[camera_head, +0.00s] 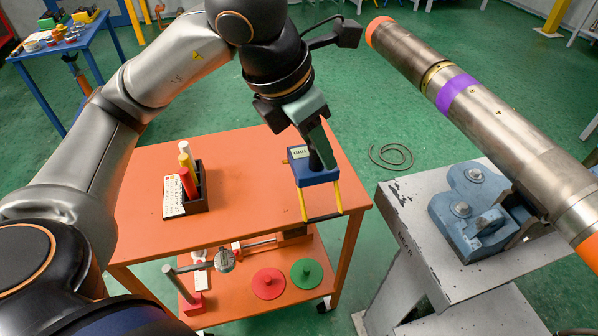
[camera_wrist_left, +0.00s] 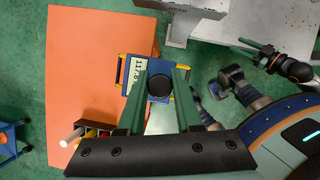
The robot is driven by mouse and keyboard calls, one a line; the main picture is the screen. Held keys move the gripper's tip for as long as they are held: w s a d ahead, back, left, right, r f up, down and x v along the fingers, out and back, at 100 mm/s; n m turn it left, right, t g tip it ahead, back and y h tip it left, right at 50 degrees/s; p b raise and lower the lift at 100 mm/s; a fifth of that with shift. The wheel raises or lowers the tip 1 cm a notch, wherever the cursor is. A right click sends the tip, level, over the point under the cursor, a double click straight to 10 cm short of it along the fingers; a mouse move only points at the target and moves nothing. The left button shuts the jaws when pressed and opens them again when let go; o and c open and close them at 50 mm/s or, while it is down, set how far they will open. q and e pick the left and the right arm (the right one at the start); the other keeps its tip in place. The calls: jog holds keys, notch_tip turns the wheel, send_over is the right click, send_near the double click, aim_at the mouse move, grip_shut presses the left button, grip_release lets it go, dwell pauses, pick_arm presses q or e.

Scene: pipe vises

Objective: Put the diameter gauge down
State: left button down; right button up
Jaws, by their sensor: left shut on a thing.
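The diameter gauge (camera_head: 318,176) has a blue body with a small display, yellow legs and a dark round handle. My left gripper (camera_head: 316,140) points down and is shut on the handle. In the left wrist view the green fingers (camera_wrist_left: 160,86) stand either side of the round handle top, with the gauge body (camera_wrist_left: 130,74) and its display beyond. The gauge is over the right part of the orange cart top (camera_head: 245,165), its legs near the front edge. I cannot tell whether it touches the top. What seems to be my right gripper (camera_wrist_left: 262,54) shows small in the left wrist view.
A dark holder with red and white sticks (camera_head: 192,190) stands on the cart's left part. The lower shelf carries a red disc (camera_head: 268,284) and a green disc (camera_head: 304,272). A steel pipe (camera_head: 495,115) lies in a blue vise (camera_head: 470,205) at right. The middle of the cart top is clear.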

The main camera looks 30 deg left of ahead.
pick_arm(q)
jog(key=w+a+f, duration=0.2)
jog(key=w+a, duration=0.1)
jog(key=w+a+f, duration=0.1)
jog(key=w+a, duration=0.1)
jog(key=shift+w+a+f+b, duration=0.15)
jog(key=shift+w+f+b, duration=0.1)
jog(key=shift+b, duration=0.05)
jog(key=w+a+f+b, duration=0.1)
jog(key=w+a+f, duration=0.3)
jog(key=f, duration=0.5)
jog(key=shift+w+f, duration=0.15)
jog(key=shift+w, duration=0.1)
jog(key=shift+f+b, duration=0.2)
jog(key=shift+b, duration=0.15)
jog(key=c, duration=0.6)
grip_release()
